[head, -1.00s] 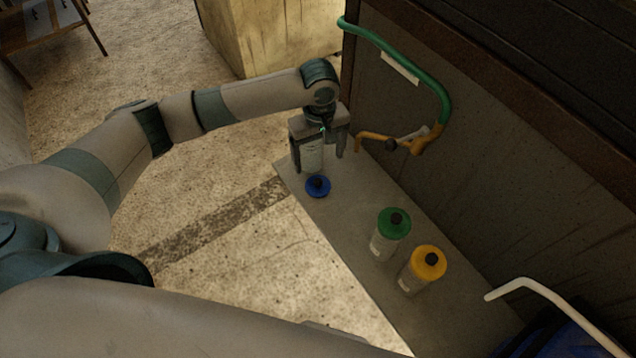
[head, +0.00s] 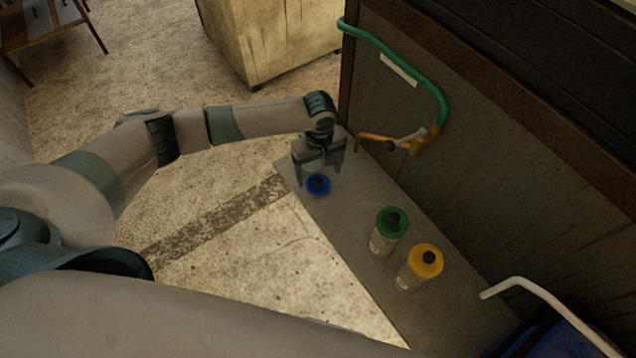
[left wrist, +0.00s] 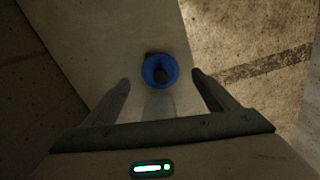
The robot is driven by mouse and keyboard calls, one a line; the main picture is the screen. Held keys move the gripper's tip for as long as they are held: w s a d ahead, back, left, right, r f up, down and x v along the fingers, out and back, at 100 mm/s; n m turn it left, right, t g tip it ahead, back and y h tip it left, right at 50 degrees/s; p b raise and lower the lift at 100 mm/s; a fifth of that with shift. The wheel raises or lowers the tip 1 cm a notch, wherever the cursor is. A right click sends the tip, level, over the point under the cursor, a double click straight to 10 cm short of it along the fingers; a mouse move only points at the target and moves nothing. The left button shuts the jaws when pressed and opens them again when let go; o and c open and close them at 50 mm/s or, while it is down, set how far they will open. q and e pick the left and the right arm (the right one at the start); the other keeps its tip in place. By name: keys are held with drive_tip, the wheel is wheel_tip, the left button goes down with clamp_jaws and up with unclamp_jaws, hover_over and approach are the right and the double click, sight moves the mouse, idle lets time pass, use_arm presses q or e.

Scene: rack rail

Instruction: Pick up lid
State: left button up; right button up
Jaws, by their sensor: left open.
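My left gripper (head: 319,179) is open, fingers pointing down, with the lid at the fingertips on the near side. I cannot tell whether a finger touches it. A pale, see-through shape (left wrist: 158,104), perhaps a jar, shows faintly between the fingers; its outline is unclear. My right gripper is not in view.
Two clear jars, one with a green lid (head: 393,220) and one with a yellow lid (head: 426,261), stand farther along the shelf.

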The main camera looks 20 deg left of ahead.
sight(318, 179)
use_arm(q)
drive_tip(key=shift+w+a+f+p, duration=0.15)
drive_tip(key=shift+f+p, duration=0.2)
drive_tip(key=shift+f, duration=0.85)
drive_tip(key=shift+w+a+f+p, duration=0.1)
drive_tip(key=shift+f+p, duration=0.25)
drive_tip(key=shift+f, duration=0.85)
drive_tip(key=c, duration=1.1)
